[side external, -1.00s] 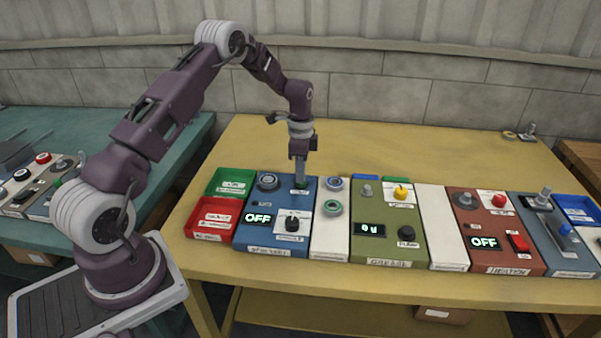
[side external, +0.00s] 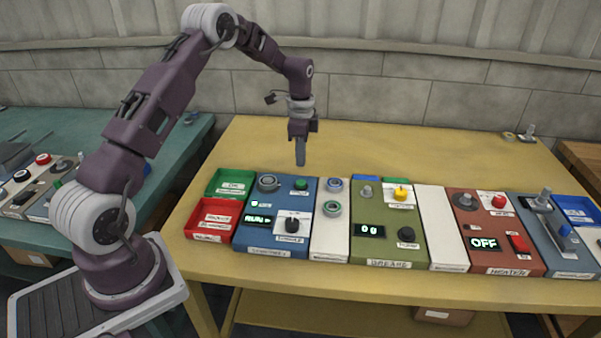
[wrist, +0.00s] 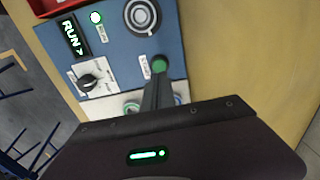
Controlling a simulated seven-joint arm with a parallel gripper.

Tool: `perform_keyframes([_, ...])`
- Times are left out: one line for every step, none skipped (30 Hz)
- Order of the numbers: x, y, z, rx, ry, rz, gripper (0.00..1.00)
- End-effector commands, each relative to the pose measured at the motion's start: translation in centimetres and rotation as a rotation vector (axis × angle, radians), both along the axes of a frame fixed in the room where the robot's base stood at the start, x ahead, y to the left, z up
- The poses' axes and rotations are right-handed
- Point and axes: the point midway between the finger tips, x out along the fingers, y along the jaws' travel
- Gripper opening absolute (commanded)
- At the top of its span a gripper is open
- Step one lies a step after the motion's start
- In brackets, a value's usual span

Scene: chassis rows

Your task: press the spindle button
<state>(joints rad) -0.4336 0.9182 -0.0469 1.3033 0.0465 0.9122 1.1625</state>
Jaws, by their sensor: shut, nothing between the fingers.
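The blue spindle chassis (side external: 262,236) stands at the left of the row. Its green button (side external: 301,184) sits at its back right, and its display (side external: 258,219) reads RUN. A small lamp (wrist: 96,17) glows by the display in the wrist view. A black knob (side external: 292,223) is at its front right. My gripper (side external: 300,163) is shut and empty, with its tips above and slightly behind the green button, apart from it. In the wrist view the green button (wrist: 159,64) shows just past the fingers.
A green bin (side external: 230,183) and a red bin (side external: 212,219) lie left of the chassis.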

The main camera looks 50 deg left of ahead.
Motion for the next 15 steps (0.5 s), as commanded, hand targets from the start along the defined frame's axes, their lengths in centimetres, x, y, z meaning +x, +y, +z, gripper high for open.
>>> perform_keyframes([0.1,0.1,1.3,0.001,-0.006,0.000,0.00])
perform_keyframes([0.1,0.1,2.1,0.002,-0.006,0.000,0.00])
perform_keyframes([0.1,0.1,2.9,0.001,-0.006,0.001,0.00])
perform_keyframes([0.2,0.1,3.6,0.001,-0.006,0.001,0.00])
perform_keyframes([0.2,0.1,4.1,0.002,-0.006,0.001,0.00])
perform_keyframes([0.2,0.1,4.8,0.001,-0.006,0.001,0.00])
perform_keyframes([0.1,0.1,5.2,0.001,-0.006,0.001,0.00])
perform_keyframes([0.1,0.1,5.6,0.001,-0.006,0.001,0.00])
perform_keyframes([0.2,0.1,6.0,0.002,-0.006,0.001,0.00])
perform_keyframes([0.2,0.1,6.3,0.001,-0.006,0.001,0.00])
perform_keyframes([0.1,0.1,6.5,0.001,-0.005,0.001,0.00])
perform_keyframes([0.1,0.0,6.6,0.001,-0.005,0.001,0.00])
perform_keyframes([0.1,0.0,6.7,0.001,-0.005,0.001,0.00])
perform_keyframes([0.1,0.0,6.8,0.001,-0.005,0.001,0.00])
perform_keyframes([0.1,0.0,6.8,0.000,-0.004,0.001,0.00])
